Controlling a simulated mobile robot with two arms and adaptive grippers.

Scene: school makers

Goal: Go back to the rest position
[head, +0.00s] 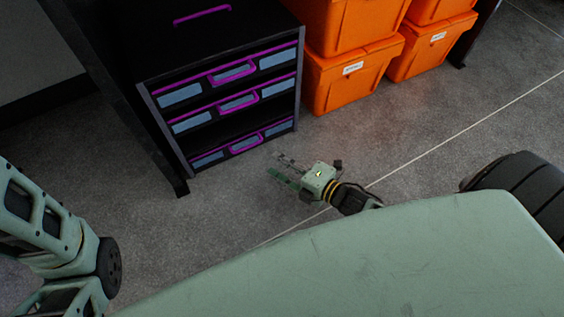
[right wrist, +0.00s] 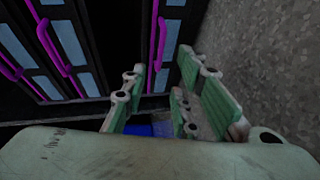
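My right gripper (head: 277,168) is low over the grey floor, in front of and just right of the black drawer cabinet (head: 222,102). Its fingers point left toward the cabinet. In the right wrist view the two fingers of the gripper (right wrist: 163,64) stand apart with nothing held between them. The cabinet has purple handles and pale blue label panels. A dark gap shows above its bottom drawer (head: 243,144). My left arm shows at the left edge of the head view, but its gripper is out of view.
Orange bins (head: 346,78) are stacked right of the cabinet. My green base fills the bottom of the head view. Open grey floor (head: 385,135) lies between it and the bins. A blue patch (right wrist: 162,130) shows beyond the fingers; I cannot tell what it is.

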